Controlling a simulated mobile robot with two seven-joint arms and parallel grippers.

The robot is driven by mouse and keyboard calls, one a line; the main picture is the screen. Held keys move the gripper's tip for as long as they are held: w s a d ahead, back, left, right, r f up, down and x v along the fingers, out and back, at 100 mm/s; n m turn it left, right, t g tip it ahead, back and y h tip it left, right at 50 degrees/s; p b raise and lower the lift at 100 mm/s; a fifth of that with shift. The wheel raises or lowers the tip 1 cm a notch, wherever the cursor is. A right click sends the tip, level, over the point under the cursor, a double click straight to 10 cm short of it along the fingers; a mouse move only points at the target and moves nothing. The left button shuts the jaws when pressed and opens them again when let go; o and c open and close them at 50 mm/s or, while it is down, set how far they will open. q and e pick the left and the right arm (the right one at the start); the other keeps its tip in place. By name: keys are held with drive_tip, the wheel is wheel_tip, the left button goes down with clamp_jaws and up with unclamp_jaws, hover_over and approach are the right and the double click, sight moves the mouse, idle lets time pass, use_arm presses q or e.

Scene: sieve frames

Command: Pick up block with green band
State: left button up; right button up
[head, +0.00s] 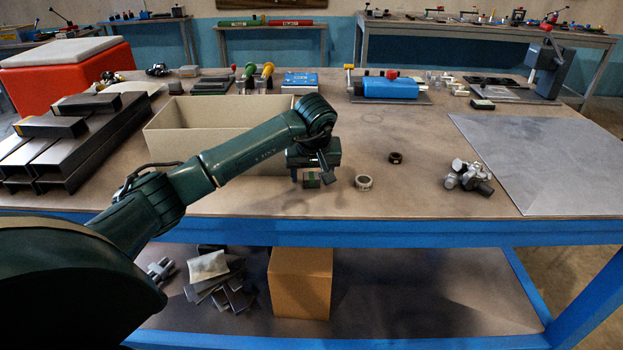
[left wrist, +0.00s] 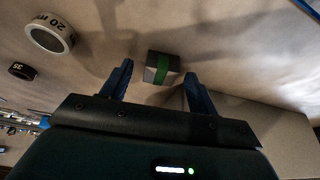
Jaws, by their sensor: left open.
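The block with green band (head: 312,180) is a small grey block on the tabletop, just in front of the tan open box. It also shows in the left wrist view (left wrist: 162,69), where the green band crosses it. My left gripper (head: 310,177) is above the block in the head view. In the left wrist view its two blue fingers (left wrist: 157,78) are spread apart, with the block just beyond and between their tips. The fingers do not hold it. My right gripper is not in either view.
A white ring (head: 363,183) marked "20 m" and a dark ring (head: 396,158) marked "35" lie right of the block. The tan box (head: 167,143) stands behind my left arm. A metal fitting (head: 468,175) lies farther right. Tabletop between rings and fitting is clear.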

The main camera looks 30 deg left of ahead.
use_arm(q)
drive_tip(key=c, duration=1.2)
drive_tip(key=shift+r, duration=0.1)
drive_tip(key=shift+r, duration=0.1)
